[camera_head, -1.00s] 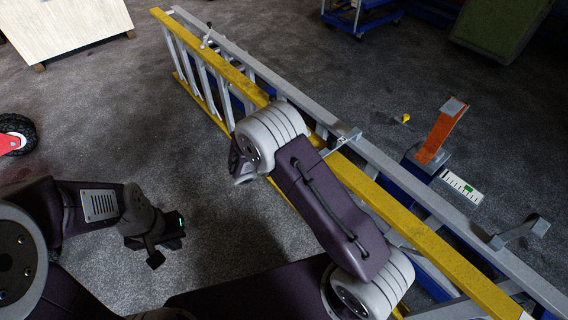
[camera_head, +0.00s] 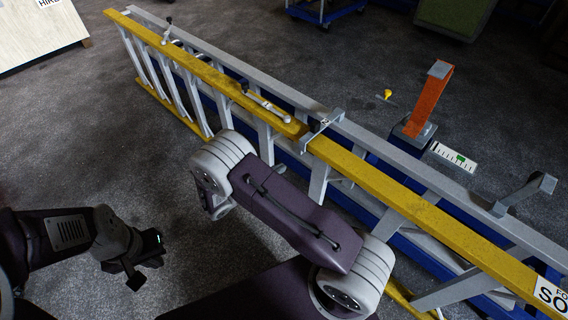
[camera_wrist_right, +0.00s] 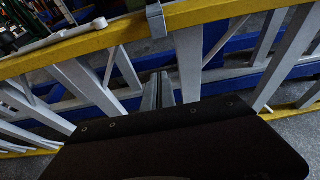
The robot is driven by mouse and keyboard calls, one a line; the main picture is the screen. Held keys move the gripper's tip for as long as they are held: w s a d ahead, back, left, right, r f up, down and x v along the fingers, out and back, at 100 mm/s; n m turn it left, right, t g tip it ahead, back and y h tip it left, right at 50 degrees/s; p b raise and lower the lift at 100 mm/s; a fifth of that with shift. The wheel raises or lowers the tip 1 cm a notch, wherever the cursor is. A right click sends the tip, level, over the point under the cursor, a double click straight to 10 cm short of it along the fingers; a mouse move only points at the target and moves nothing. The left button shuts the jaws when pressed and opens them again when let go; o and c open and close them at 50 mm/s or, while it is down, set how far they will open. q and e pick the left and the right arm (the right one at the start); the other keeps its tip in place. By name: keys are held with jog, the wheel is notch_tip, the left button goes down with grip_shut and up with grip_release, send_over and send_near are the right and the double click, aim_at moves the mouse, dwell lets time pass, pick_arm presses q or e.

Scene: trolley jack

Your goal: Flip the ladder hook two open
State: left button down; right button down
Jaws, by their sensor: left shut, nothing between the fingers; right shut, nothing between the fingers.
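A ladder with a yellow rail (camera_head: 390,203) and a grey rail (camera_head: 400,158) lies on its side, running from the upper left to the lower right. A light grey hook lever (camera_head: 268,106) lies along the yellow rail; it also shows in the right wrist view (camera_wrist_right: 62,38). I cannot tell which fitting is hook two. My right gripper (camera_wrist_right: 158,92) is shut and empty, below the yellow rail and apart from the lever; my own arm hides it in the head view. My left gripper (camera_head: 147,266) is shut and empty, over the floor at the lower left.
A grey bracket (camera_head: 322,130) spans both rails beside the lever, and another bracket (camera_head: 524,194) sits farther right. A small fitting (camera_head: 167,31) is at the ladder's far end. An orange post (camera_head: 428,98) stands behind the ladder. The floor left of the ladder is clear.

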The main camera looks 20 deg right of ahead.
jog(key=f+b+x, duration=0.1)
jog(key=b+x, duration=0.2)
jog(key=x, duration=0.5)
notch_tip(320, 180, up, 5)
jog(key=shift+d+f+b, duration=0.1)
jog(key=shift+d+b, duration=0.05)
jog(key=shift+b, duration=0.15)
